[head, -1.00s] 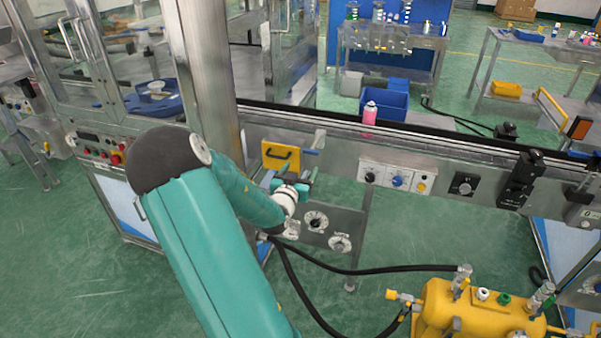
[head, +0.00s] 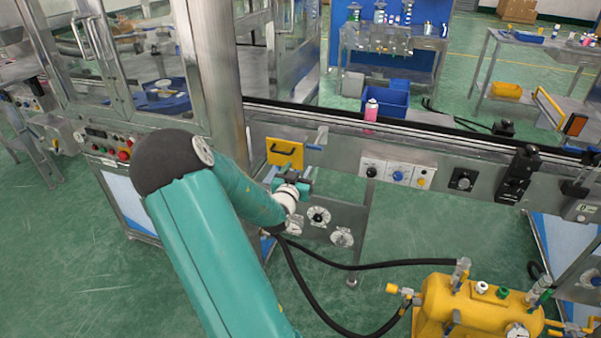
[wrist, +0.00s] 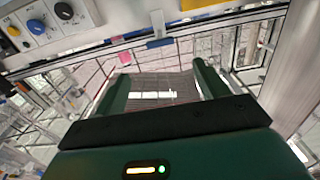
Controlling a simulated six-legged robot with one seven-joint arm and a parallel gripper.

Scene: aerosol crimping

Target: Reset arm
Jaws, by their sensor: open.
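My teal arm reaches forward from the bottom of the head view. My gripper (head: 308,182) is at its end, in front of the metal conveyor frame and just below the yellow handled plate (head: 285,152). In the wrist view my gripper (wrist: 160,80) has its two green fingers spread apart. Nothing is between the fingers; a bright grid-like surface shows behind them, which I cannot identify.
A pink can (head: 371,110) stands on the conveyor. A control panel with knobs (head: 397,175) is right of my gripper. A yellow tank (head: 480,303) with black hoses stands at the lower right. A metal cabinet (head: 150,125) is on the left. Green floor is open at the lower left.

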